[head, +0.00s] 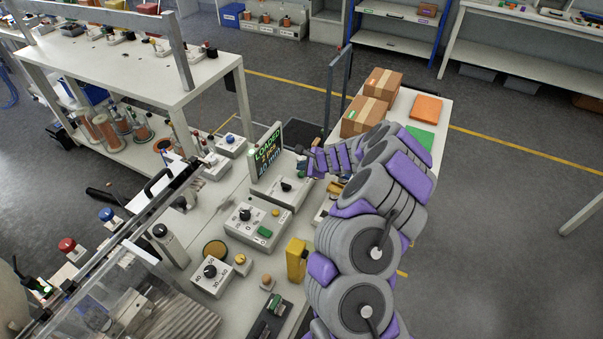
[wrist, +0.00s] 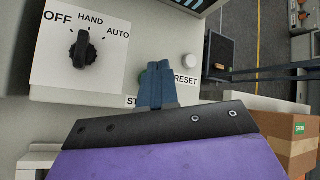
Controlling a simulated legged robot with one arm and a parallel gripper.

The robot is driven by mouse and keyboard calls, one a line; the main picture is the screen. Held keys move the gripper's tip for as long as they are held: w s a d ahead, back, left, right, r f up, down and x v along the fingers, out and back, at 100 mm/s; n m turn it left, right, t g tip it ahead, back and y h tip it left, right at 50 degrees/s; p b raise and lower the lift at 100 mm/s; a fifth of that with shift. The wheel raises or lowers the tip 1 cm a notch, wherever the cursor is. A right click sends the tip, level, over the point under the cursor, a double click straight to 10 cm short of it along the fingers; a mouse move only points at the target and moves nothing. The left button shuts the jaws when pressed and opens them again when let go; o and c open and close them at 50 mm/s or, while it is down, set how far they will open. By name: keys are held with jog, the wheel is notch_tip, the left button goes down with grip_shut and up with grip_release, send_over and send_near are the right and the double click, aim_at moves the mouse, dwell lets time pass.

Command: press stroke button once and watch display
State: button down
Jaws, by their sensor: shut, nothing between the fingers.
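The display (head: 268,158) stands upright on the bench in the head view. It shows "LOADED" in green, a partly unreadable orange line, and "40 mm". The control box (head: 280,190) below it carries a rotary knob, marked OFF, HAND and AUTO in the wrist view (wrist: 80,50). My gripper (wrist: 157,72) is shut and empty, its blue fingertips over the panel to the right of the knob. A sliver of a green button (wrist: 142,79) shows beside the fingers, by a label starting "ST" that is mostly hidden. I cannot tell whether they touch. A white button (wrist: 193,60) sits by the RESET label.
Another control box (head: 258,222) with a knob and green button stands in front, with a dial box (head: 211,274) nearer. A yellow block (head: 296,260) stands near the bench edge. Cardboard boxes (head: 371,101) sit on a table behind my arm.

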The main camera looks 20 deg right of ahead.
jog(key=shift+r, duration=0.1)
notch_tip(320, 180, up, 5)
jog(key=p, duration=0.4)
dwell(0.8)
